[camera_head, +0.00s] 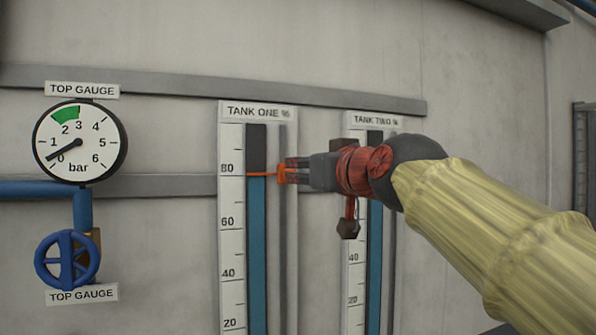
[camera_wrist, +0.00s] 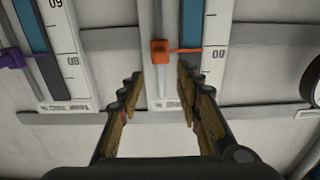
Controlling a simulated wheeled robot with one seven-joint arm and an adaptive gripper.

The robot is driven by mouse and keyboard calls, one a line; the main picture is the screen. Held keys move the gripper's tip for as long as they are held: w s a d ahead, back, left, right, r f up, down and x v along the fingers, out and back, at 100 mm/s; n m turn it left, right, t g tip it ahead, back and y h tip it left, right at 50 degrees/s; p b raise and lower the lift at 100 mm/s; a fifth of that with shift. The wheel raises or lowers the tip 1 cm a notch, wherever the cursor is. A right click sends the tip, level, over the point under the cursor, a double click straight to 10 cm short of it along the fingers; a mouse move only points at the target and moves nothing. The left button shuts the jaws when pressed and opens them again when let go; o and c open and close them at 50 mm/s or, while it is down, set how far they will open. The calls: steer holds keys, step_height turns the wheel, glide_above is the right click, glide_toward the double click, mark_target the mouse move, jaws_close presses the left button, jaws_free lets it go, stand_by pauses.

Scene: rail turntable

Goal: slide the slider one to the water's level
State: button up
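The orange slider one (camera_head: 281,174) is on the rail right of the tank one gauge (camera_head: 232,240). Its thin orange pointer crosses the tube just below the 80 mark, at about the top of the blue water (camera_head: 257,230). My gripper (camera_head: 297,171) is at the slider's right side. In the wrist view, which is upside down, the slider (camera_wrist: 160,53) shows beyond the gap between my spread fingertips (camera_wrist: 158,76). My gripper is open. I cannot tell whether the fingertips touch the slider.
The tank two gauge (camera_head: 354,275) stands to the right, partly behind my arm; its purple slider (camera_wrist: 12,58) shows in the wrist view. A round pressure gauge (camera_head: 79,142) and a blue valve wheel (camera_head: 67,260) are at the left. Grey horizontal rails (camera_head: 160,185) cross the wall.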

steer(key=shift+v, duration=1.1)
step_height(320, 180, down, 16)
steer(key=m+g, duration=0.1)
steer(key=g, duration=0.3)
steer(key=s+d+f+g+h+b, duration=0.1)
steer(key=s+f+b, duration=0.4)
steer(key=f, duration=1.3)
steer(key=s+d+f+m+g+h+b, duration=0.1)
steer(key=s+d+f+g+b, duration=0.3)
steer(key=s+f, duration=0.9)
steer(key=s+d+f+m+g+h+b, duration=0.1)
steer(key=s+d+f+b, duration=0.5)
steer(key=f, duration=1.7)
steer(key=shift+s+d+g+h+b, duration=0.2)
steer(key=shift+s+g+h+b, duration=0.25)
steer(key=shift+s+g+h, duration=0.9)
steer(key=shift+s+t+y, duration=0.3)
steer(key=shift+t+y, duration=0.05)
steer(key=shift+t, duration=0.1)
